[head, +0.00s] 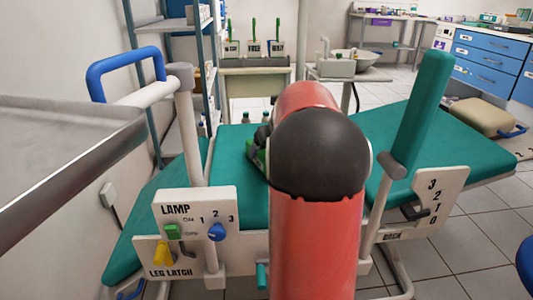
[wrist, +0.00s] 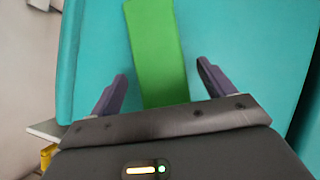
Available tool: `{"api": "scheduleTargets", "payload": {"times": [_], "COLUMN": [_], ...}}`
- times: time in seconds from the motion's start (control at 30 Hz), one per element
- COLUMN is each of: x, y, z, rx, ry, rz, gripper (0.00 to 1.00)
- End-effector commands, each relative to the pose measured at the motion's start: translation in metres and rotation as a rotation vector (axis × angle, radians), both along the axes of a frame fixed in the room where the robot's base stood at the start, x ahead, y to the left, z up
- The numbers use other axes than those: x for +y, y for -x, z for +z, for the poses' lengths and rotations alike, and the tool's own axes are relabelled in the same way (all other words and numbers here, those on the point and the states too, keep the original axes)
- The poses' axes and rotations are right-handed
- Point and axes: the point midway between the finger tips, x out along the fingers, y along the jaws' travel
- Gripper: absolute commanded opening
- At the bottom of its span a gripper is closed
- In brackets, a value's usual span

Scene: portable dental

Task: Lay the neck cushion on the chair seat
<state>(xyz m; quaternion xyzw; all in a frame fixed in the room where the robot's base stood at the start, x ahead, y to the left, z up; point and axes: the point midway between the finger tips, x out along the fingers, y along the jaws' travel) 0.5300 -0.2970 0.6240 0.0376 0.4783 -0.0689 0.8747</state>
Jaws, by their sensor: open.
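A bright green padded strip, which looks like the neck cushion (wrist: 157,45), lies over the teal chair seat (wrist: 225,40) in the wrist view. My gripper (wrist: 161,70) is open, with one purple finger on each side of the strip and a gap to both. The strip's near end is hidden behind the gripper body. My gripper is mostly hidden there behind my red arm. I cannot tell whether the strip touches the seat.
The chair's near side has a lamp panel (head: 196,215), a leg latch panel (head: 163,258), a back-setting panel (head: 428,203) and an upright teal armrest (head: 421,110). A blue-handled post (head: 125,68) and a metal tray (head: 65,150) stand left. A beige cushion (head: 482,117) sits right.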

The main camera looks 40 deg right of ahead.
Motion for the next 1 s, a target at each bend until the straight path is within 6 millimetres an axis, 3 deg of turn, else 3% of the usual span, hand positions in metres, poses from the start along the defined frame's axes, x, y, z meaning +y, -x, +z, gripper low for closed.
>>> {"api": "scheduleTargets", "payload": {"times": [0.03, 0.2, 0.4, 1.0], "x": [0.001, 0.004, 0.006, 0.006], "y": [0.006, 0.025, 0.038, 0.04], "z": [0.014, 0.042, 0.061, 0.064], "rx": [-0.004, -0.003, -0.001, 0.0], "ry": [0.003, 0.002, 0.0, 0.0], "rz": [0.0, -0.001, 0.0, 0.0], "gripper": [0.82, 0.82, 0.82, 0.82]}}
